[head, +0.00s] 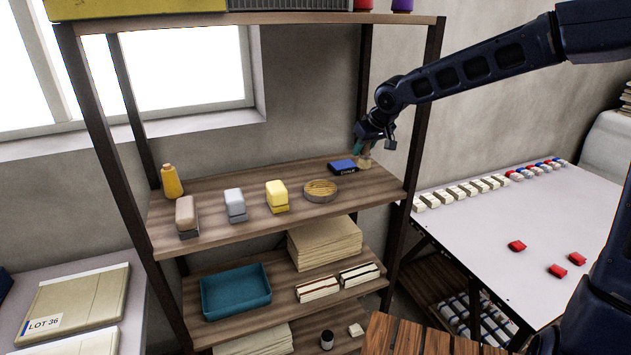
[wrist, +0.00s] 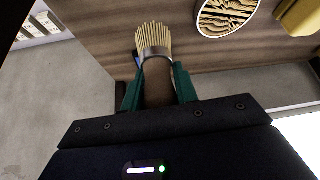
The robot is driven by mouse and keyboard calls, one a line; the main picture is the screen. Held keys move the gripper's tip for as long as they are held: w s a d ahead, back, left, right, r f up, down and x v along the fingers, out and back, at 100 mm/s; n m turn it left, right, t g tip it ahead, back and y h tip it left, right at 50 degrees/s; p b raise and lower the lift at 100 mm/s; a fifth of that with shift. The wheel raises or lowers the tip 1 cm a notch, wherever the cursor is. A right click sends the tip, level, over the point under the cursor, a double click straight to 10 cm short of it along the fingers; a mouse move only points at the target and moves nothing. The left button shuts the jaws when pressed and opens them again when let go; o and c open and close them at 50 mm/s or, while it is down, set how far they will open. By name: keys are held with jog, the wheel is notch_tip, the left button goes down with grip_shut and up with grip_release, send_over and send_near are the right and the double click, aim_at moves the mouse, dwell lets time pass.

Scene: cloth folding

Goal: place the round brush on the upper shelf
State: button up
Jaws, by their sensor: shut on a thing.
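The round brush has a brown handle (wrist: 158,88), a metal band and pale upright bristles (wrist: 152,37) in the wrist view. In the head view its pale bristle end (head: 364,163) shows low beneath my gripper (head: 371,148). My gripper's teal fingers (wrist: 158,96) are shut on the handle, one on each side. The brush points bristles-down at the right end of the shelf board (head: 240,226) that carries several small items. I cannot tell whether the bristles touch the board.
A blue chalk box (head: 342,167) is just left of the brush. A round dish (head: 320,190), yellow block (head: 277,196), grey block (head: 235,205), tan block (head: 187,217) and yellow bottle (head: 172,181) stand further left. A dark post (head: 413,150) rises close right.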

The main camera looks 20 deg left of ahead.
aim_at(368, 162)
jog(key=shift+f, duration=4.3)
jog(key=o, duration=1)
jog(key=shift+v, duration=5.95)
jog(key=shift+r, duration=0.1)
